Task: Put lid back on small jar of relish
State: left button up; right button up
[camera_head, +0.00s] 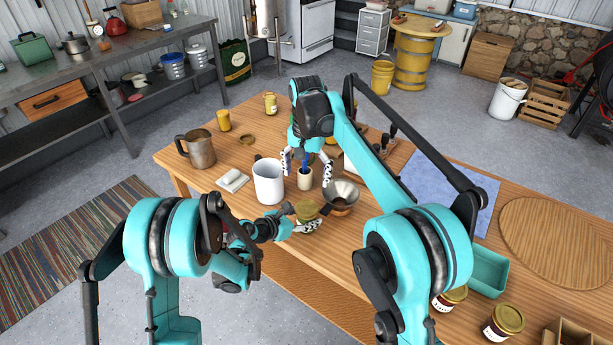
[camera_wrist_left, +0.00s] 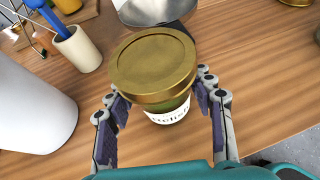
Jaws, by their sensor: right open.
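A small jar of relish (camera_wrist_left: 168,112) stands on the wooden table, with part of its label readable in the left wrist view. A gold lid (camera_wrist_left: 152,66) sits over its top; whether it is fully seated cannot be told. The lidded jar also shows in the head view (camera_head: 307,209). My left gripper (camera_wrist_left: 160,100) has its fingers spread on either side of the jar, with a small gap visible at the left finger. My right gripper (camera_head: 306,168) is open, pointing down around the utensil cup (camera_head: 305,180).
A white pitcher (camera_head: 268,181) stands left of the utensil cup, and a metal bowl (camera_head: 343,193) stands right of the jar. A metal mug (camera_head: 197,149) and a white block on a dish (camera_head: 232,180) are at left. Lidded jars (camera_head: 503,322) and a teal tray (camera_head: 487,272) are at lower right.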

pick_arm(q)
jog(key=o, duration=0.4)
jog(key=v, duration=1.2)
